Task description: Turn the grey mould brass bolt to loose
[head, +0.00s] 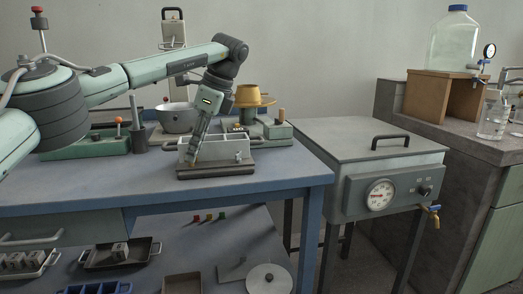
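The grey mould (227,154) is a small box on a dark base plate (216,173) near the front edge of the blue bench. My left gripper (193,158) points down at the mould's left part, its tips over the front wall. I cannot tell whether it touches the mould, or whether its fingers are open or shut. The brass bolt is too small or hidden to make out, so its position cannot be told. My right gripper is not in view.
Behind the mould stand a white bowl (176,117), a yellow-brown pot (248,96) and a green device with a knob (276,130). A dark mortar-like cup (139,140) stands left. The blue bench top (90,185) is clear in front. A grey gauge cabinet (365,150) stands right.

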